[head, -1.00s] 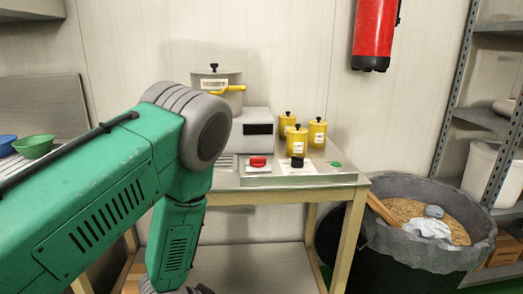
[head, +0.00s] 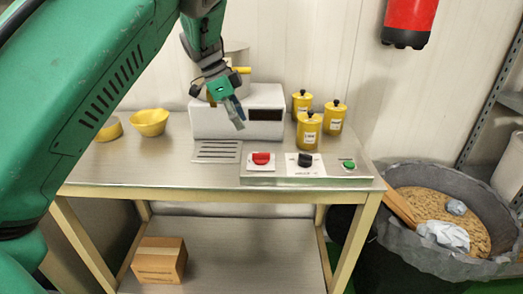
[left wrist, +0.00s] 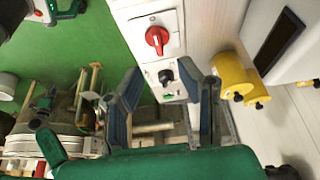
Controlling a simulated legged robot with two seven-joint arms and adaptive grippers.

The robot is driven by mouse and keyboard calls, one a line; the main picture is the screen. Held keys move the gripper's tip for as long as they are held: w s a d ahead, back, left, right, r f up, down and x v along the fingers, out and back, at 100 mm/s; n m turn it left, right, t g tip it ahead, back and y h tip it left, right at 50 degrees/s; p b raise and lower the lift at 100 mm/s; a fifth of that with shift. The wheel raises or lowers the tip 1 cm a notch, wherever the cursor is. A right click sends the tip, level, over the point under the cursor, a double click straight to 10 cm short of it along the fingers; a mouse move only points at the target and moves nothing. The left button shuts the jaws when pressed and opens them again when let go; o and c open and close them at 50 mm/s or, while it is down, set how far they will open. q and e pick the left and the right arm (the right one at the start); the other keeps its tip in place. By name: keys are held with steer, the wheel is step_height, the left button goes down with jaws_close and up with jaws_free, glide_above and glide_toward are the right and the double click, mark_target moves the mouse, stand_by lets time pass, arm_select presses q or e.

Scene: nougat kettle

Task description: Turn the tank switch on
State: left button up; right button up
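A control panel (head: 330,178) lies along the front right of the metal table. It carries a red rotary switch (head: 261,158), a black rotary switch (head: 305,160) and a green button (head: 349,164); the labels are too small to read. In the left wrist view, the red switch (left wrist: 157,38) and black switch (left wrist: 166,76) show, with the black one appearing between my fingers. My left gripper (head: 238,118) hangs above and behind the panel, in front of the white box, touching no switch. Its fingers (left wrist: 167,100) are spread and empty. My right gripper is in neither view.
A white box (head: 265,96) with a dark display stands behind the panel, with a pot partly hidden behind my arm. Yellow canisters (head: 309,130) stand to its right. Yellow bowls (head: 150,122) sit left. A lined bin (head: 405,240) stands right of the table.

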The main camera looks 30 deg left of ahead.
mark_target(262, 153)
arm_select(q)
steer(key=x, duration=0.3)
steer(key=d+x, duration=0.1)
steer(key=x, duration=0.6)
steer(key=shift+w+d+b, duration=0.15)
steer(key=shift+d+b, duration=0.2)
steer(key=shift+d, duration=0.1)
steer(key=shift+a+f, duration=0.3)
steer(key=shift+f, duration=0.25)
steer(key=shift+w+a+f, duration=0.15)
steer(key=shift+a+f, duration=0.05)
steer(key=shift+f, duration=0.1)
steer(key=shift+d+r, duration=0.1)
steer(key=shift+d, duration=0.25)
steer(key=shift+c, duration=0.8)
steer(key=shift+d+r, duration=0.1)
steer(key=shift+d, duration=0.2)
jaws_close()
